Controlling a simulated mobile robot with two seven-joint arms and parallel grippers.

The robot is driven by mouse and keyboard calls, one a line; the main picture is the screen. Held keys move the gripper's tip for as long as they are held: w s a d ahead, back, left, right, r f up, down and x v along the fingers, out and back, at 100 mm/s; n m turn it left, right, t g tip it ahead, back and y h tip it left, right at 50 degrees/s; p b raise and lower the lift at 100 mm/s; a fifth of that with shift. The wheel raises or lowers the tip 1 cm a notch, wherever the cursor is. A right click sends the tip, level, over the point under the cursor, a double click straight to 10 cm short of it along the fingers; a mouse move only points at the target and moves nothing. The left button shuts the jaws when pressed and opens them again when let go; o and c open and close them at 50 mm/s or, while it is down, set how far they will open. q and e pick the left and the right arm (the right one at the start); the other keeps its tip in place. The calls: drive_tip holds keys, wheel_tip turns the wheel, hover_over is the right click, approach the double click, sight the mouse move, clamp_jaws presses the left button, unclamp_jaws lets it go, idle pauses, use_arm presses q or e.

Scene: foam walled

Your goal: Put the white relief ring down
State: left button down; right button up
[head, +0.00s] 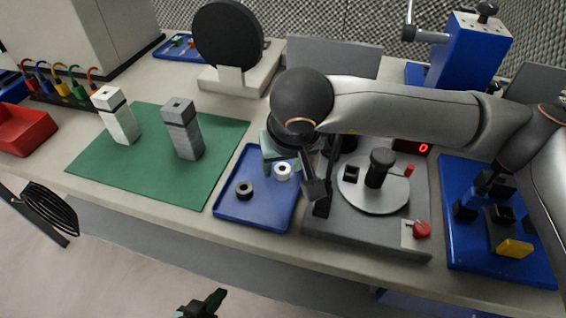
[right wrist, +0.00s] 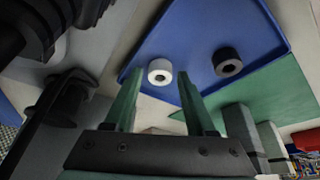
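The white relief ring (head: 283,172) lies in the blue tray (head: 225,208), near its back right part. It also shows in the right wrist view as a white ring (right wrist: 152,73) with a dark hole, at about the same size as the black ring beside it. My right gripper (head: 284,163) is over the tray at the ring. In the right wrist view its two green fingers (right wrist: 159,80) are spread apart, with the ring seen between and beyond their tips. My left gripper (head: 205,303) is at the bottom edge, away from the table, only partly in view.
A black ring (head: 245,190) lies in the same tray, left of the white one. A grey station (head: 345,230) with a round plate and red knob stands close on the right.

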drive_tip(key=shift+o, duration=0.2)
drive_tip(key=shift+r+p, duration=0.3)
drive_tip(key=shift+r, duration=0.1)
drive_tip(key=a+v, duration=0.1)
drive_tip(key=v, duration=1)
drive_tip(key=shift+s+d+r+p, duration=0.25)
drive_tip(key=shift+d+p, duration=0.1)
drive_tip(key=shift+d, duration=0.15)
